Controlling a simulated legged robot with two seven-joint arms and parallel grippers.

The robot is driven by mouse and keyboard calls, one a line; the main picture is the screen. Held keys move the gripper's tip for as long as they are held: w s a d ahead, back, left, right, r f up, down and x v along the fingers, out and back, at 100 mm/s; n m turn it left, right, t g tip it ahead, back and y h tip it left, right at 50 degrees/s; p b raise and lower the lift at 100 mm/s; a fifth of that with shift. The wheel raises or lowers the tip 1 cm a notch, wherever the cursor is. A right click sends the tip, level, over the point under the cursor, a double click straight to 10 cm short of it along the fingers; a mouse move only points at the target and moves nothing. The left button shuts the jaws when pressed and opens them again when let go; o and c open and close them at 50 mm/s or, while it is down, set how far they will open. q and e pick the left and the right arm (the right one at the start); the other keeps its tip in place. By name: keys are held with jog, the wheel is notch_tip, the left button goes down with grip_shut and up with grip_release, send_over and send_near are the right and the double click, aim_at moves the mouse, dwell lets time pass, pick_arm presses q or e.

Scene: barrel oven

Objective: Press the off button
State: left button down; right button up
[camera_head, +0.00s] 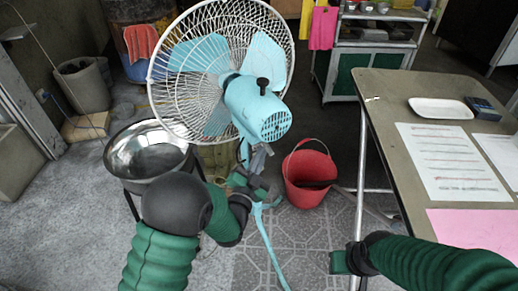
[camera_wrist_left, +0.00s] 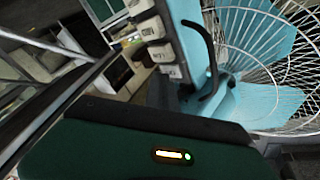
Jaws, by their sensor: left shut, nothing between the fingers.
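A light-blue fan (camera_head: 258,105) with a white wire cage stands in front of me, its motor housing turned toward me. In the left wrist view, several white buttons (camera_wrist_left: 152,28) sit in a row along the side of the blue fan stand (camera_wrist_left: 188,40). Their labels are too small to read, so I cannot tell which is off. My left gripper (camera_head: 250,184) is shut and empty, beside the stand below the motor housing. I cannot tell whether it touches the stand. My right gripper (camera_head: 340,262) is low at the table's left leg, its fingers unclear.
A metal bowl (camera_head: 146,156) on a stand is left of the fan. A red bucket (camera_head: 309,173) stands right of it on the tiled floor. A table (camera_head: 385,95) with papers and a white tray (camera_head: 441,108) fills the right side.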

dwell(0.3)
pick_arm(q)
jog(key=shift+s+d, duration=0.45)
jog(key=shift+s, duration=0.3)
jog(key=shift+s+d, duration=0.4)
jog(key=shift+s, duration=0.3)
jog(key=shift+s+d, duration=0.4)
jog(key=shift+s, duration=0.35)
jog(key=shift+s+d, duration=0.4)
jog(key=shift+s, duration=0.3)
